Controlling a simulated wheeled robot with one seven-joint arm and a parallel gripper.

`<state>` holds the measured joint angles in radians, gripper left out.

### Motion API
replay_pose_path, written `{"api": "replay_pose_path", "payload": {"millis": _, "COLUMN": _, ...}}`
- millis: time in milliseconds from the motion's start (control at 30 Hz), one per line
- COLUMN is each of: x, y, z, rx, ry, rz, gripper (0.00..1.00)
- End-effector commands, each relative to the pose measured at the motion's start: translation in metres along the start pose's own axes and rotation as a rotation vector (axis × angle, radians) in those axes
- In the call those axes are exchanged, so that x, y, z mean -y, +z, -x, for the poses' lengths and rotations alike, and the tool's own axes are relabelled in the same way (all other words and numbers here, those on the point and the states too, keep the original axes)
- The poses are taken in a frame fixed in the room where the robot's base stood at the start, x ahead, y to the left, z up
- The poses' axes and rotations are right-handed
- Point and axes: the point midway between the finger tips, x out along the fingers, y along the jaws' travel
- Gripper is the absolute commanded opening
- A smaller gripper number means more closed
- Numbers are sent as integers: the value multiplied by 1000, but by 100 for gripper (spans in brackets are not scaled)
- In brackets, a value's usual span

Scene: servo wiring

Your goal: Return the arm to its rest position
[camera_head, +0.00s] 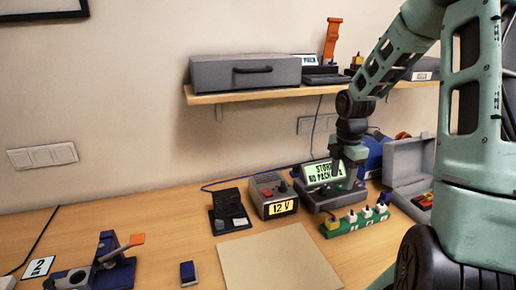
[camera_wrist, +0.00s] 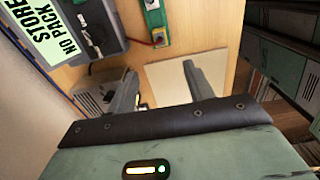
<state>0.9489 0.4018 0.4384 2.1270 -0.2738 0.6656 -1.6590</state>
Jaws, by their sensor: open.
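My arm reaches in from the right in the head view. My gripper (camera_head: 340,170) is above the back of the table, in front of the grey device (camera_head: 318,197) with the lit green screen (camera_head: 324,172). The screen (camera_wrist: 55,32) shows there at the upper left.
A beige board (camera_head: 278,260) lies in front. An open grey case (camera_head: 407,170) stands right. The shelf (camera_head: 240,96) above holds a grey box (camera_head: 246,72). A blue clamp (camera_head: 104,265) is front left.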

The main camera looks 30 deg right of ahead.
Motion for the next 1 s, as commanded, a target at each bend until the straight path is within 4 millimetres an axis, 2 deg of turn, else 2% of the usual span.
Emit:
{"api": "replay_pose_path", "payload": {"millis": 167, "x": 0, "y": -1, "z": 0, "rx": 0, "ry": 0, "rz": 0, "gripper": 52}}
{"api": "replay_pose_path", "payload": {"millis": 267, "x": -2, "y": -18, "z": 2, "rx": 0, "ry": 1, "rz": -9, "gripper": 52}}
{"api": "replay_pose_path", "payload": {"millis": 367, "x": -1, "y": -56, "z": 6, "rx": 0, "ry": 2, "rz": -40, "gripper": 52}}
{"api": "replay_pose_path", "payload": {"millis": 533, "x": 19, "y": -151, "z": 16, "rx": -5, "ry": 3, "rz": -144, "gripper": 52}}
{"api": "replay_pose_path", "payload": {"millis": 667, "x": 50, "y": -216, "z": 23, "rx": -10, "ry": 4, "rz": -235, "gripper": 52}}
{"api": "replay_pose_path", "payload": {"millis": 800, "x": 96, "y": -274, "z": 28, "rx": -19, "ry": 1, "rz": -335, "gripper": 52}}
{"api": "replay_pose_path", "payload": {"millis": 900, "x": 134, "y": -306, "z": 30, "rx": -25, "ry": -2, "rz": -407, "gripper": 52}}
{"api": "replay_pose_path", "payload": {"millis": 1000, "x": 174, "y": -330, "z": 31, "rx": -33, "ry": -7, "rz": -480, "gripper": 52}}
